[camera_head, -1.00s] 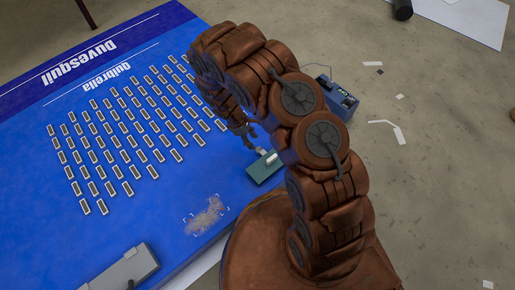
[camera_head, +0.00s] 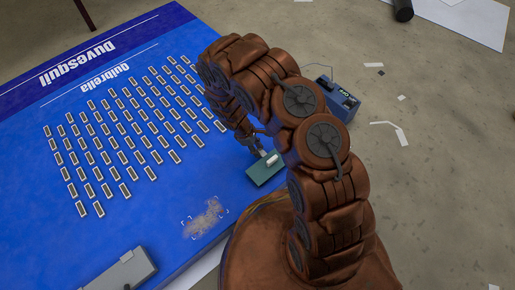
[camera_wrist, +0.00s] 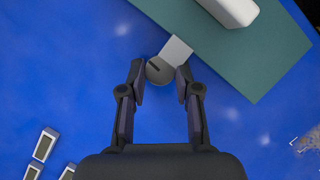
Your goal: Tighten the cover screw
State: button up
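The cover screw (camera_wrist: 156,72) shows in the wrist view as a round grey head with a dark slot, beside a pale square tab (camera_wrist: 176,51). The tab lies at the edge of a green plate (camera_wrist: 262,58) that carries a white block (camera_wrist: 232,8). My gripper (camera_wrist: 160,75) has its two fingers apart, one on each side of the screw head, with narrow gaps that look clear. In the head view my gripper (camera_head: 257,150) is low over the blue panel at the upper edge of the green plate (camera_head: 266,169); the screw is too small to tell there.
The blue panel (camera_head: 55,215) carries rows of small pale-framed modules (camera_head: 124,189). A grey box (camera_head: 122,272) sits at its near left edge. Paper scraps (camera_head: 390,127) lie at right.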

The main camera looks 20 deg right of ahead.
grip_shut()
